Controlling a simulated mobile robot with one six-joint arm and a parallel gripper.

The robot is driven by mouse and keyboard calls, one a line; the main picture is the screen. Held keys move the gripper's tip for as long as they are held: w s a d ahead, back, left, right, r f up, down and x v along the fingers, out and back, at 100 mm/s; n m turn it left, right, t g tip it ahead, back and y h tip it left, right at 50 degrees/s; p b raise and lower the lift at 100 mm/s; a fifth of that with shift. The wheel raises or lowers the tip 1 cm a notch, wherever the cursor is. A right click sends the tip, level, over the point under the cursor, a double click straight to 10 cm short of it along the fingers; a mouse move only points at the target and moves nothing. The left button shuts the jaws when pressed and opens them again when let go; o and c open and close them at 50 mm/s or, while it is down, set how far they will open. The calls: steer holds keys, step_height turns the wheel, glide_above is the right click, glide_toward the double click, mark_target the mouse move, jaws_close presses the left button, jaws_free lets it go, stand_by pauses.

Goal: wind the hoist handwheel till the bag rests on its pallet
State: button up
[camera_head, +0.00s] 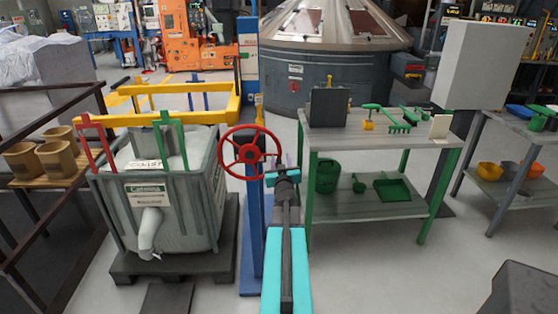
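The red handwheel (249,153) is mounted on a blue post (250,235) in the middle of the view. My gripper (284,176) is at the wheel's lower right, close to its rim. I cannot tell whether it touches the rim, and its fingers are too small and hidden to read. The big grey-green bag (165,205), with a white label and a pale spout, hangs under the yellow hoist frame (180,104) by red and green straps. The dark pallet (175,266) is directly below the bag. I cannot tell whether the bag's base touches it.
A workbench (380,146) with green tools stands right of the wheel. Another table (515,125) stands farther right. A dark railing (50,240) runs along the left beside brown buckets (25,160). A dark box (520,292) sits at lower right. Floor between is clear.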

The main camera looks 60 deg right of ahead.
steer(key=shift+w+d, duration=0.35)
steer(key=shift+d, duration=0.15)
steer(key=shift+c, duration=0.2)
